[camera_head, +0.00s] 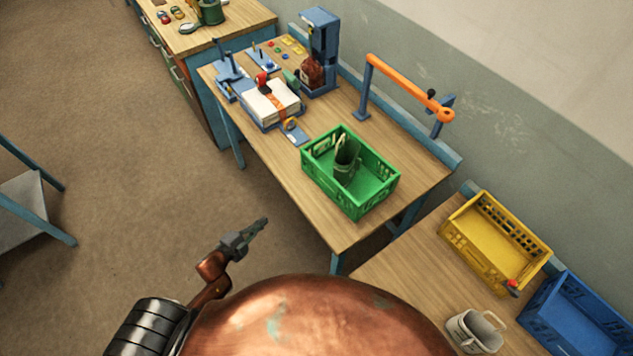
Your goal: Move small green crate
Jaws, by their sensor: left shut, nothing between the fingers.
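The small green crate (348,194) stands upright near the right end of the wooden table in the middle of the camera_head view. A dark green container (347,160) with a light handle is inside it. My left gripper (262,224) is shut and empty. In the picture it is to the lower left of the crate, over the brown floor and apart from the table. My right gripper is not in view.
A box (270,104), a blue stand with a brown bottle (312,72) and an orange arm (410,86) share the table (289,179). A yellow crate (495,241), blue crate (572,318) and pale mug (475,331) are at right. Floor at left is mostly clear.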

